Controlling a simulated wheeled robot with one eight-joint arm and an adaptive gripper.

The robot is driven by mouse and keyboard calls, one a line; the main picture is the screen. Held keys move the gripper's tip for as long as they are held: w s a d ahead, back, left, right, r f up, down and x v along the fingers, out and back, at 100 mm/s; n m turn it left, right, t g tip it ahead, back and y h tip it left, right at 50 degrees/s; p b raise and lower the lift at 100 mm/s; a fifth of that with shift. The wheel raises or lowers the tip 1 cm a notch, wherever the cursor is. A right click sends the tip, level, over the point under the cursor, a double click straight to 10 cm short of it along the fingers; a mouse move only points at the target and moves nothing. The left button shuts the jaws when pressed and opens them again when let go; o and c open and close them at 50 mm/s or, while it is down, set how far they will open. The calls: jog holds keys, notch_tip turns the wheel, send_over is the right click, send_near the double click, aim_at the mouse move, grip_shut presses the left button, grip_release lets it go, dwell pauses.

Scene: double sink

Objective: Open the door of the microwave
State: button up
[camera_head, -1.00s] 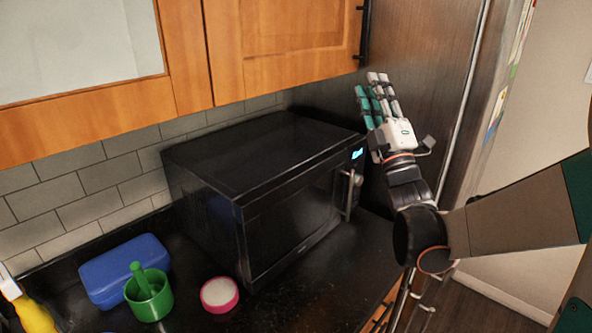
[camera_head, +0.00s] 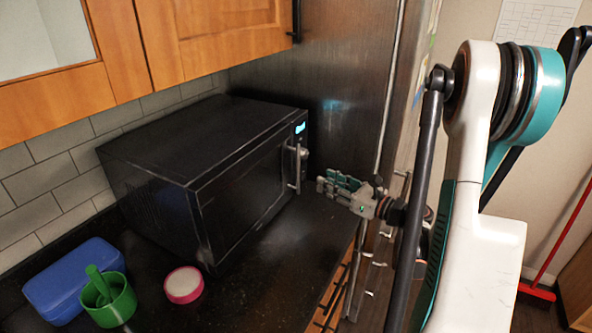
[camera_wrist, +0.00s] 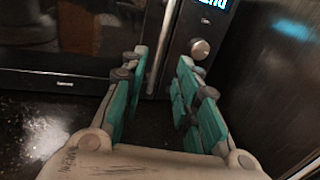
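The black microwave (camera_head: 245,185) stands on the dark counter with its door shut. Its vertical metal handle (camera_head: 294,168) is on the right side of the door, and it also shows in the wrist view (camera_wrist: 163,45). My gripper (camera_head: 322,184) is just right of the handle, low beside it, with teal finger pads. In the wrist view my gripper (camera_wrist: 157,85) is open, with the fingers apart on both sides and the handle ahead between them. I see no contact with the handle. The control knob (camera_wrist: 200,49) and lit display lie right of the handle.
A blue box (camera_head: 75,278), a green bowl (camera_head: 118,303) and a pink-rimmed round container (camera_head: 184,285) sit on the counter left of and before the microwave. A tall dark panel (camera_head: 345,110) rises behind my gripper. Wooden cabinets (camera_head: 215,40) hang above.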

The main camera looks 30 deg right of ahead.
jog(key=b, duration=0.2)
send_over(298, 187)
jog(key=shift+w+d, duration=0.2)
jog(key=shift+w, duration=0.1)
jog(key=shift+c, duration=0.6)
grip_shut()
